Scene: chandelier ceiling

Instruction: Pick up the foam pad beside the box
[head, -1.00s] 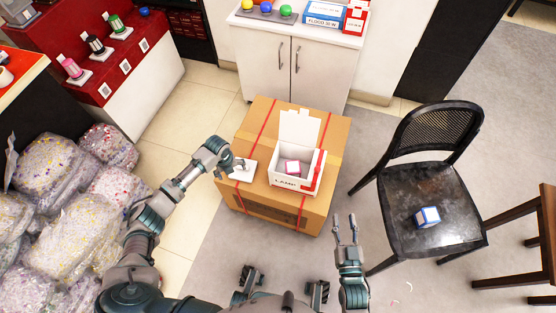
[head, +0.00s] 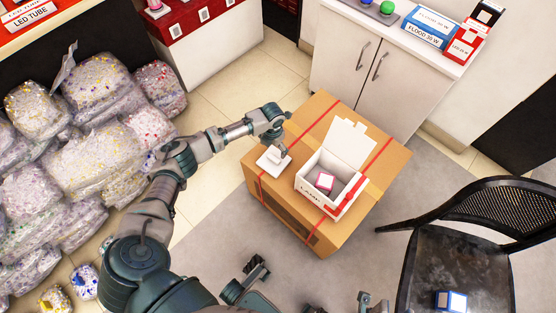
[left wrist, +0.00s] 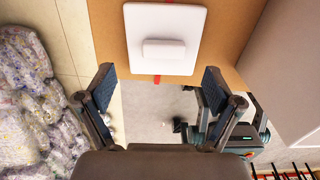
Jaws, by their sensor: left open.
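The foam pad (head: 268,164) is a white square with a small raised block on top. It lies flat on a large cardboard carton, left of the open white lamp box (head: 343,198). In the left wrist view the pad (left wrist: 145,22) is at the top, ahead of the fingertips. My left gripper (head: 284,144) is above the pad's upper right part in the head view. In the left wrist view its fingers (left wrist: 158,84) are apart with nothing between them. My right gripper (head: 373,302) shows at the bottom edge, its fingertips apart.
The cardboard carton (head: 290,220) has red straps. A black chair (head: 455,255) with a blue-and-white cube (head: 450,300) stands right. Clear bags of filler (head: 95,160) are piled left. A white cabinet (head: 375,70) stands behind.

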